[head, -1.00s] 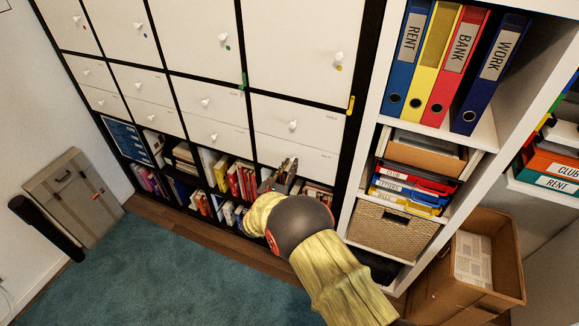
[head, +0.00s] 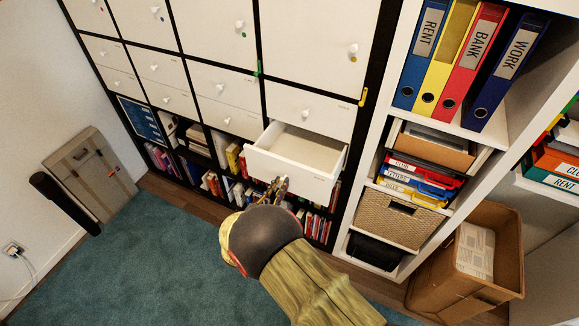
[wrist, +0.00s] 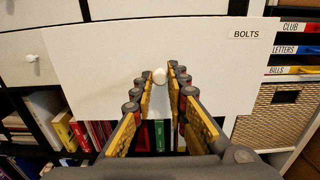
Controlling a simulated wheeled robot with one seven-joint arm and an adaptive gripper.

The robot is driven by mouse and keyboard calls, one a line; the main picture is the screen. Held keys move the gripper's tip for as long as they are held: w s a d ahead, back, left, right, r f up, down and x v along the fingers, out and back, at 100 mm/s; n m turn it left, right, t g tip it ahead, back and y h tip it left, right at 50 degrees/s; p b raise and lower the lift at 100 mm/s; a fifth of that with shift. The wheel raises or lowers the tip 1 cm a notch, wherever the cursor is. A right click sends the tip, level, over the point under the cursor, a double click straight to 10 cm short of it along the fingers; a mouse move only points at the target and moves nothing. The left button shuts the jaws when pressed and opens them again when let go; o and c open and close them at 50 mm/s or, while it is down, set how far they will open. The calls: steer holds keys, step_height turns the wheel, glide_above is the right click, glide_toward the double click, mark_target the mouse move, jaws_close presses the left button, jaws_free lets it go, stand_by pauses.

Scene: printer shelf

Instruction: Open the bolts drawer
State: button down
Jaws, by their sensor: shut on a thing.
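The bolts drawer (head: 292,165) is pulled out from the lower right of the white cabinet, and its empty-looking inside shows in the head view. In the wrist view its white front (wrist: 100,70) carries a label reading BOLTS (wrist: 245,34). My gripper (head: 277,187) is at the drawer front in the head view. In the wrist view the fingers of my gripper (wrist: 160,78) are closed in on the round white knob (wrist: 160,75) from both sides. The knob is partly hidden in the head view.
Books (head: 318,226) fill the open shelves below the drawer. A white shelf at the right holds ring binders (head: 466,62), letter trays (head: 420,172) and a wicker basket (head: 395,219). A cardboard box (head: 465,262) stands on the floor at right. The teal carpet (head: 150,265) is clear at left.

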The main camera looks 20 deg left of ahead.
steer(key=s, duration=0.6)
steer(key=shift+s+a+p, duration=0.15)
steer(key=shift+a+p, duration=0.1)
steer(key=shift+p, duration=0.1)
steer(key=c, duration=1.7)
jaws_free()
steer(key=shift+c, duration=0.2)
steer(key=s, duration=0.7)
steer(key=shift+s+a, duration=0.2)
steer(key=shift+a, duration=0.1)
